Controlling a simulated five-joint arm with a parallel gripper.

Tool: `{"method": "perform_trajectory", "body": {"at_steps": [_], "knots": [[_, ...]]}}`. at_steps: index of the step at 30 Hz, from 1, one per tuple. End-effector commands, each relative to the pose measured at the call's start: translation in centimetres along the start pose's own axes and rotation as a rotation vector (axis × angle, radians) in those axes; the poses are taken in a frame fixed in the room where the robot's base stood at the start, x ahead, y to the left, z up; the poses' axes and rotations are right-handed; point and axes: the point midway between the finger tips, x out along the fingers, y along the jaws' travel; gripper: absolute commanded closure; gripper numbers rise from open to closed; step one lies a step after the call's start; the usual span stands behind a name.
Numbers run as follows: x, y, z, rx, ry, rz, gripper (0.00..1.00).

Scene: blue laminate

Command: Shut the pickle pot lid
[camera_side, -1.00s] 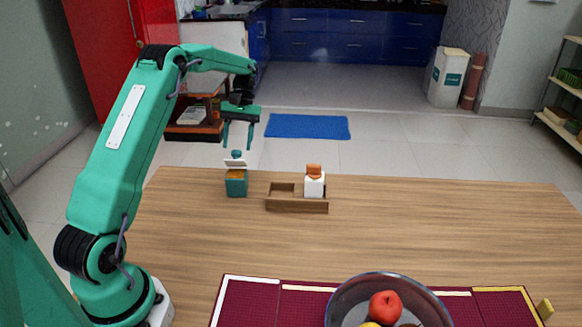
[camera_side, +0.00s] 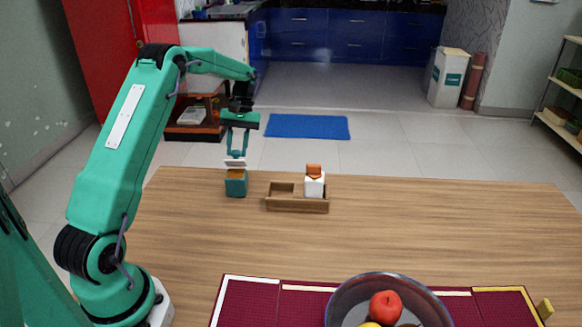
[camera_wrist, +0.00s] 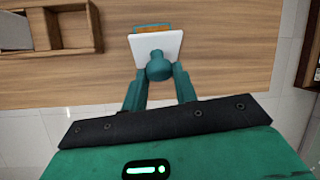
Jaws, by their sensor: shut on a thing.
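The pickle pot (camera_side: 236,187) is a small teal pot near the far left edge of the table, with orange contents showing at its top. Its white lid (camera_side: 235,163) is raised above the opening, with a gap showing the orange. My gripper (camera_side: 236,154) is above the pot and shut on the lid's knob. In the wrist view, the teal round knob (camera_wrist: 160,67) sits between my fingertips on the square white lid (camera_wrist: 155,47). The pot's rim and orange contents (camera_wrist: 152,30) show just beyond the lid, which hides most of the pot.
A wooden caddy (camera_side: 297,206) stands right of the pot, holding a white jar (camera_side: 314,187) with an orange-brown top in its right part. A fruit bowl (camera_side: 345,305) and a maroon mat (camera_side: 252,300) are at the front. The middle of the table is clear.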

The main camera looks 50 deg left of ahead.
Motion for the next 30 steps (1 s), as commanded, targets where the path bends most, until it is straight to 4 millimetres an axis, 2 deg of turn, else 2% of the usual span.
{"method": "perform_trajectory", "body": {"at_steps": [30], "knots": [[0.8,-0.3,2.4,-0.028,0.313,0.162,0.95]]}}
